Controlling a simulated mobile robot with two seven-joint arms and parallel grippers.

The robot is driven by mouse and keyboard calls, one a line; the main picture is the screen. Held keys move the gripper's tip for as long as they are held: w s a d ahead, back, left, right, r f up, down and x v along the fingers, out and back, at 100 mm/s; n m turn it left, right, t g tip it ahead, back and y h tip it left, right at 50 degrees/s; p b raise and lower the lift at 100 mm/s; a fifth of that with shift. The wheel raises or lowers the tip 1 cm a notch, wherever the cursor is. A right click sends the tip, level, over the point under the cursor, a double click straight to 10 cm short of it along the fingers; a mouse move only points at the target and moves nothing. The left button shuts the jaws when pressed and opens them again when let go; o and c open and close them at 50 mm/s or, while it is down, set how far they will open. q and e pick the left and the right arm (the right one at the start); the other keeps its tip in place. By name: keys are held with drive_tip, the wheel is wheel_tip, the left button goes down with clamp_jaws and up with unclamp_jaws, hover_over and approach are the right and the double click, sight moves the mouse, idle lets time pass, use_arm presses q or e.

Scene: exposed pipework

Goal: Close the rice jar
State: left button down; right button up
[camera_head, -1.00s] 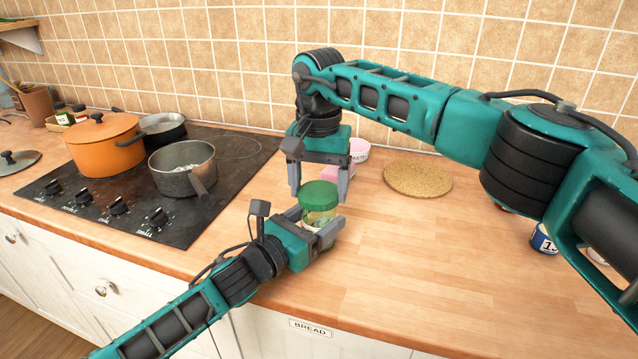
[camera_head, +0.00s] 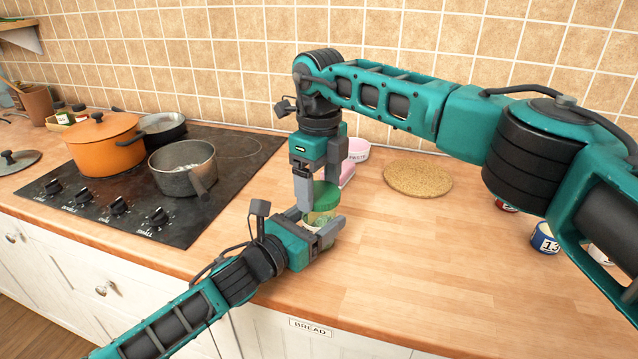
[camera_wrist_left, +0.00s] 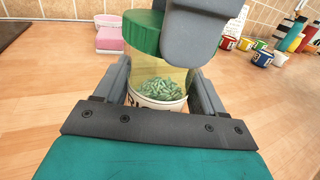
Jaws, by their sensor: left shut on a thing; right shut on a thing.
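The rice jar (camera_head: 312,219) stands on the counter near its front edge, with green grains visible inside it in the left wrist view (camera_wrist_left: 160,91). My left gripper (camera_head: 322,228) is shut around the jar's body from the front left. The green lid (camera_head: 325,196) is on top of the jar; it also shows in the left wrist view (camera_wrist_left: 143,30) and looks tilted or slightly askew there. My right gripper (camera_head: 312,198) reaches down from above and is shut on the lid. Its fingers hide part of the lid, so I cannot tell whether it is fully seated.
A stove with an orange pot (camera_head: 104,145) and a grey saucepan (camera_head: 183,168) is at the left. A pink-and-white tub (camera_head: 358,150) and a pink sponge (camera_wrist_left: 112,39) are behind the jar. A round cork mat (camera_head: 418,179) lies right. The front right counter is clear.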

drive_tip(key=m, duration=0.9)
drive_tip(key=shift+m, duration=0.3)
drive_tip(key=m, duration=0.3)
drive_tip(key=shift+m, duration=0.4)
drive_tip(key=m, duration=0.4)
drive_tip(key=shift+m, duration=0.4)
drive_tip(key=o, duration=1.1)
drive_tip(key=shift+r, duration=0.1)
wheel_tip(320, 180, up, 12)
drive_tip(key=shift+f, duration=0.1)
use_arm(q)
unclamp_jaws()
